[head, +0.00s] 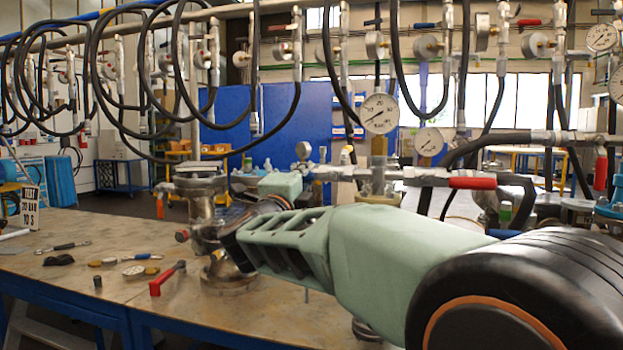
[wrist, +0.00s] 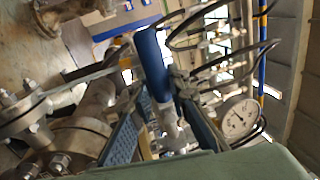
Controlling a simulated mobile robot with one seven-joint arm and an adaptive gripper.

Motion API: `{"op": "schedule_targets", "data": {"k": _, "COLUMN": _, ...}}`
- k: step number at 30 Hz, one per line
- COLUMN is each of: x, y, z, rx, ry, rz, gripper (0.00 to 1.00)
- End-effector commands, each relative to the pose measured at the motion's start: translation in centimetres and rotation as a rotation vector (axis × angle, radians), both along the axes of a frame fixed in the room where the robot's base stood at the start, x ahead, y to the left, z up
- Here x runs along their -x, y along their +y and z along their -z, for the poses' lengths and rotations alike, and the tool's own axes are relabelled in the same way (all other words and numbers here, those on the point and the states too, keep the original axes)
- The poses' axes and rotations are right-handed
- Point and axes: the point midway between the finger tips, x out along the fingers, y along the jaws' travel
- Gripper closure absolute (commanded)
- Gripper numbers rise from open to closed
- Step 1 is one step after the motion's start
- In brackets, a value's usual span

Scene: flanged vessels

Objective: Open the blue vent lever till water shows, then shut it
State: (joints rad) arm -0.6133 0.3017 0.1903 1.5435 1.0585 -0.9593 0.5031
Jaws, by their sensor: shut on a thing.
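The blue vent lever (wrist: 152,65) shows in the wrist view as a blue sleeve at upper middle, slanting up and left from a metal fitting (wrist: 167,122). My gripper (wrist: 158,92) is shut on the lever, with one finger on each side near its lower end. A pressure gauge (wrist: 238,118) with a white dial is to the right. In the head view my arm covers the gripper and the lever, so neither can be made out there. I cannot make out any water in either view.
Flanged metal vessel parts (head: 228,265) stand on the bench (head: 75,285) close to my arm. A red handle (head: 472,183) is behind my arm. Black hoses (head: 185,75) hang overhead.

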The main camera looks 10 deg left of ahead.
Motion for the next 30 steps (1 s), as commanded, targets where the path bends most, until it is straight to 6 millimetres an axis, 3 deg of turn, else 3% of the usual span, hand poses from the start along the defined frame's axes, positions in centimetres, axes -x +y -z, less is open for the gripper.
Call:
{"op": "schedule_targets", "data": {"k": 5, "x": 0.0, "y": -0.1, "z": -0.4, "rx": -0.005, "ry": -0.006, "rz": 0.0, "gripper": 1.0}}
{"op": "schedule_targets", "data": {"k": 6, "x": 0.0, "y": -0.1, "z": -0.4, "rx": -0.005, "ry": -0.006, "rz": 0.0, "gripper": 0.81}}
{"op": "schedule_targets", "data": {"k": 10, "x": 0.0, "y": -0.1, "z": -0.4, "rx": -0.003, "ry": -0.005, "rz": 0.0, "gripper": 0.67}}
{"op": "schedule_targets", "data": {"k": 22, "x": 0.7, "y": 0.1, "z": 0.0, "rx": -0.001, "ry": -0.002, "rz": -0.001, "gripper": 0.66}}
{"op": "schedule_targets", "data": {"k": 30, "x": 5.8, "y": 0.3, "z": 0.9, "rx": 0.0, "ry": -0.003, "rz": -0.003, "gripper": 0.66}}
